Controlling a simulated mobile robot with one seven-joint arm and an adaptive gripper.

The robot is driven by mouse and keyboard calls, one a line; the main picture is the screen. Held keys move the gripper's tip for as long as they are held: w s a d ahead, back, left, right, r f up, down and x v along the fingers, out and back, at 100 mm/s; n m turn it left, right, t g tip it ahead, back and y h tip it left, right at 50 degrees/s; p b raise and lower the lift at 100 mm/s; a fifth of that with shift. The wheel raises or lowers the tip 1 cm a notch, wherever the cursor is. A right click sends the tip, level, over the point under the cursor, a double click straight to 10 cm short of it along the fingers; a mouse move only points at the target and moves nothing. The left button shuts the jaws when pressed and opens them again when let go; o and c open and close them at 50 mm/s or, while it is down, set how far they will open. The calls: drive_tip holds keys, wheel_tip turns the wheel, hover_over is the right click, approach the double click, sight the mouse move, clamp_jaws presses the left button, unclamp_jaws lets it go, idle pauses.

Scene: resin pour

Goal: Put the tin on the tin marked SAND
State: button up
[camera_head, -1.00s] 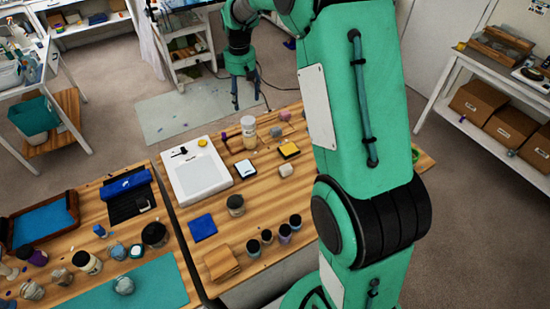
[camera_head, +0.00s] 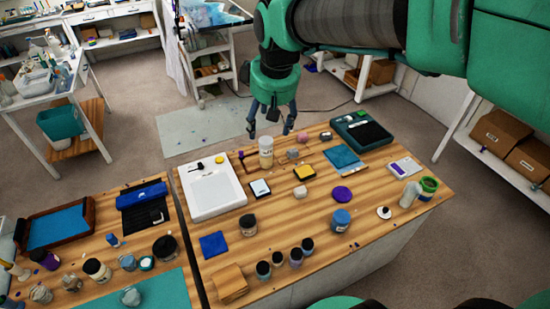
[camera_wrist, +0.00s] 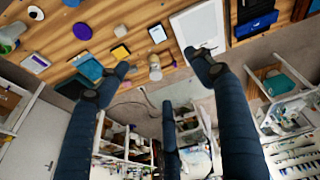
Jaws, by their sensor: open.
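No label is readable, so I cannot tell which container is marked SAND or which is the tin to be moved. On the wooden table, a pale cylindrical container (camera_head: 265,152) stands at the far edge; it also shows in the wrist view (camera_wrist: 155,70). A dark-lidded container (camera_head: 248,225) stands nearer, beside a blue square. A blue container (camera_head: 341,220) stands at the right. Dark-lidded containers also stand on the left table, one of them pale-labelled (camera_head: 96,269). My gripper (camera_head: 270,128) is open and empty beyond the table's far edge, with its fingers spread in the wrist view (camera_wrist: 159,64).
A white panel (camera_head: 210,190), several small dark-topped jars (camera_head: 279,257) and a purple disc (camera_head: 342,194) lie among clutter on the table. A green-rimmed cup (camera_head: 428,186) stands at the right edge. Bare wood shows in the middle. A narrow gap separates the two tables.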

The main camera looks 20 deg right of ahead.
drive_tip(key=s+a+f+m+t, duration=0.1)
drive_tip(key=s+a+m+t, duration=0.1)
drive_tip(key=s, duration=1.8)
drive_tip(key=shift+a+f+m, duration=0.15)
drive_tip(key=shift+a+m, duration=0.55)
drive_tip(key=shift+a, duration=0.05)
drive_tip(key=shift+f+b, duration=1.8)
wheel_tip(320, 180, down, 12)
drive_tip(key=b, duration=1.2)
idle(0.5)
